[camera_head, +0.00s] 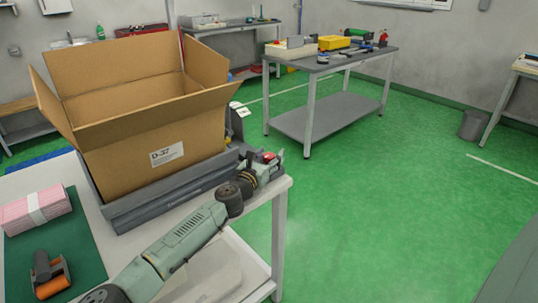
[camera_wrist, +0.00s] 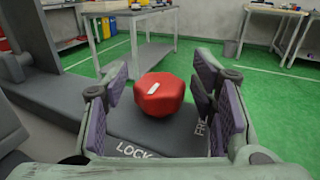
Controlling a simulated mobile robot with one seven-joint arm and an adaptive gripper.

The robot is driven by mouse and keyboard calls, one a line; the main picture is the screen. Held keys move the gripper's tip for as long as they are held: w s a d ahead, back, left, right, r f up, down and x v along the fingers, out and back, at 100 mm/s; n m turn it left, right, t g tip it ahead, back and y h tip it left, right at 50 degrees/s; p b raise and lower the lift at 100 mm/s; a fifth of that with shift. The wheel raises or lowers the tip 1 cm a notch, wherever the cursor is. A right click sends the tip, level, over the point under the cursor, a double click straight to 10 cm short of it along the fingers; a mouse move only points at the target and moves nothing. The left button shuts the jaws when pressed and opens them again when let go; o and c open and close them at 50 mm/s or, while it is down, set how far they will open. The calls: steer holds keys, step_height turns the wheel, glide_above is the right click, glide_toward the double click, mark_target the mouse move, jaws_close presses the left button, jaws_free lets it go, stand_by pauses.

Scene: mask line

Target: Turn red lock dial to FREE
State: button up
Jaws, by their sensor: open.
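The red lock dial (camera_wrist: 163,95) is an octagonal knob with a white mark on its top, in the middle of the wrist view. The mark points up and slightly right in that view. The dial sits on a dark grey plate (camera_wrist: 140,147) with LOCK at the lower left and FREE at the right. My gripper (camera_wrist: 162,100) is open, its purple-padded fingers on either side of the dial, with a gap visible at the left. In the head view my gripper (camera_head: 268,168) is at the grey box stand's right end, and a bit of red shows there.
An open cardboard box (camera_head: 130,160) labelled D-37 stands on the grey stand (camera_head: 175,197) beside my arm. A pink pack (camera_head: 14,219) and an orange-and-black tape dispenser (camera_head: 52,274) lie on a green mat (camera_head: 85,262). Another table (camera_head: 330,68) stands behind across open green floor.

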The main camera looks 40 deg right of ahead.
steer(key=c, duration=1.1)
